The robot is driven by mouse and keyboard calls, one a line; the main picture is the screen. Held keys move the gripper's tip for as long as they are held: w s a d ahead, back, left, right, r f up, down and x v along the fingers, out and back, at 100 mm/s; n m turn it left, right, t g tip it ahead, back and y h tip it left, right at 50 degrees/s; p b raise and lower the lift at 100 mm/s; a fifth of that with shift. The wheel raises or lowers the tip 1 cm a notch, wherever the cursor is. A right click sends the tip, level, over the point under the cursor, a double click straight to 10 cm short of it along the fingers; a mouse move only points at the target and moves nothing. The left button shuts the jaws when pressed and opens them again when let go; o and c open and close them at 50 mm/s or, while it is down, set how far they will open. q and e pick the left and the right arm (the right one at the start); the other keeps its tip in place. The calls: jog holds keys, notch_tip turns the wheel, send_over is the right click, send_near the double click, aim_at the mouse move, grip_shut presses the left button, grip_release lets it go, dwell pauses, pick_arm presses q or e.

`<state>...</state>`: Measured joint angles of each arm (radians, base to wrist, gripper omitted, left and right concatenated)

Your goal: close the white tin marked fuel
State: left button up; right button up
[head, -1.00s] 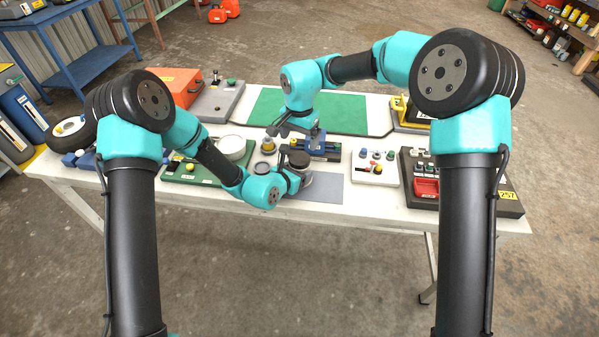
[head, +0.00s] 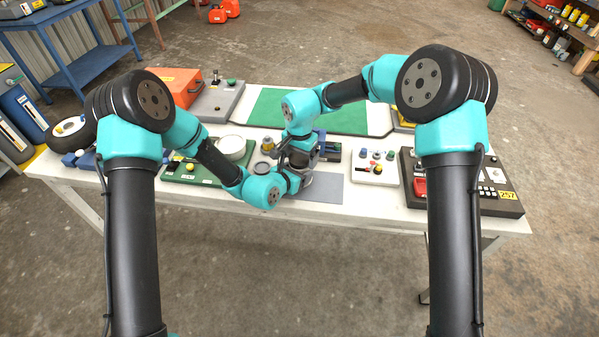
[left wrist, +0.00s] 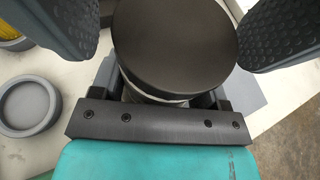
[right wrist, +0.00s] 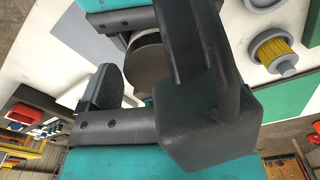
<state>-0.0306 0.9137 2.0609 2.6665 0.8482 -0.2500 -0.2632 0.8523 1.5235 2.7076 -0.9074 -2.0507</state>
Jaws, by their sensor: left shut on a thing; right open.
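The tin (left wrist: 150,98) shows as a pale strip under a round black lid (left wrist: 175,45) in the left wrist view; its fuel marking is hidden. The lid sits over the tin's top; I cannot tell whether it is fully seated. My left gripper (head: 296,176) is shut around the tin's body, its fingers (left wrist: 215,98) below the lid. My right gripper (head: 300,156) is open over the tin, its textured fingers (left wrist: 280,30) on either side of the lid. The right wrist view shows the lid (right wrist: 150,68) between them. My arms hide most of the tin in the head view.
A grey ring-shaped dish (left wrist: 28,105) and a yellow filter (right wrist: 275,55) lie close by. A green board (head: 190,173) is to the left, a white switch box (head: 374,170) to the right. A grey mat (head: 325,188) lies under the grippers, with bare table in front.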

jog(key=c, duration=0.9)
jog(key=shift+m, duration=1.7)
jog(key=o, duration=1)
jog(key=shift+r, duration=2.3)
